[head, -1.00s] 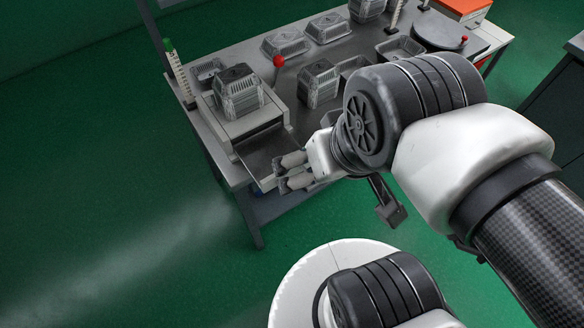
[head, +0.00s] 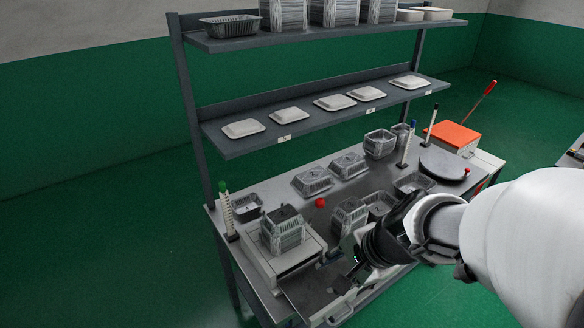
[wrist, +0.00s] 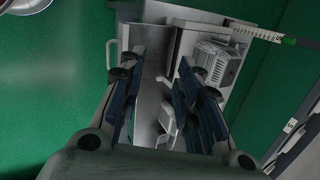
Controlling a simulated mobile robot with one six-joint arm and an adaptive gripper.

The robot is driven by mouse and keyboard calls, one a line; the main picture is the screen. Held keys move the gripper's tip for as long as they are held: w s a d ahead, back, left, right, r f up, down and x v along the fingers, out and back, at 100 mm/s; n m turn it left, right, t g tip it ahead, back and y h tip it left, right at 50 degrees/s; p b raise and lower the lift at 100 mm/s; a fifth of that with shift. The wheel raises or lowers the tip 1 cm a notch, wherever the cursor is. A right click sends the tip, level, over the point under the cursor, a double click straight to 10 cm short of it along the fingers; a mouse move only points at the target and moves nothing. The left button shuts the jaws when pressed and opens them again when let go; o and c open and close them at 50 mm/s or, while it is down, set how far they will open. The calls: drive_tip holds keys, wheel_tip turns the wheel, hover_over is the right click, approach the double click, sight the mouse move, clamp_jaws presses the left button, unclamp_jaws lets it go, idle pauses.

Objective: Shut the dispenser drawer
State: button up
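The dispenser (head: 262,262) is a pale box at the table's left front, with a stack of foil trays (head: 283,235) on top; the stack also shows in the wrist view (wrist: 212,64). Its drawer (head: 308,287) is pulled out toward the front edge, with a bar handle (head: 342,313) on its front. In the wrist view the drawer (wrist: 153,62) lies below the fingers, and its handle (wrist: 110,54) is left of the left finger. My gripper (wrist: 156,72) is open, with nothing seen between its fingers. In the head view my gripper (head: 346,280) is dark and partly hidden, near the drawer's right side.
A red ball-topped lever (head: 320,202) stands behind the dispenser. Several foil trays, a round dark plate (head: 444,165) and an orange-topped box (head: 454,137) are farther right. A marked post (head: 228,215) stands at the left corner. Shelves (head: 330,116) rise behind the table.

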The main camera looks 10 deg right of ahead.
drive_tip(key=d+f+m, duration=0.4)
drive_tip(key=f+m, duration=0.1)
drive_tip(key=w+d+f+m, duration=0.1)
drive_tip(key=d+f+m, duration=0.1)
drive_tip(key=d+m, duration=0.1)
drive_tip(key=shift+d+f, duration=0.1)
drive_tip(key=shift+f, duration=0.25)
drive_tip(key=shift+c, duration=1.2)
drive_tip(key=s+d+f+m, duration=0.1)
drive_tip(key=d+f+m, duration=0.1)
drive_tip(key=f+m, duration=0.1)
drive_tip(key=s+d+f+m, duration=0.2)
drive_tip(key=f+m, duration=0.1)
drive_tip(key=s+d+f+m+h, duration=0.1)
drive_tip(key=d+f+m, duration=0.1)
drive_tip(key=d+f, duration=0.1)
drive_tip(key=shift+s+d+f+m, duration=0.1)
drive_tip(key=shift+s+f+m, duration=0.05)
drive_tip(key=shift+m, duration=0.25)
clamp_jaws()
drive_tip(key=w+a+r+b+x, duration=0.1)
drive_tip(key=b+x, duration=0.4)
drive_tip(key=x, duration=0.7)
drive_tip(key=shift+w+r+b, duration=0.15)
drive_tip(key=shift+w+b, duration=0.2)
drive_tip(key=shift+w, duration=0.35)
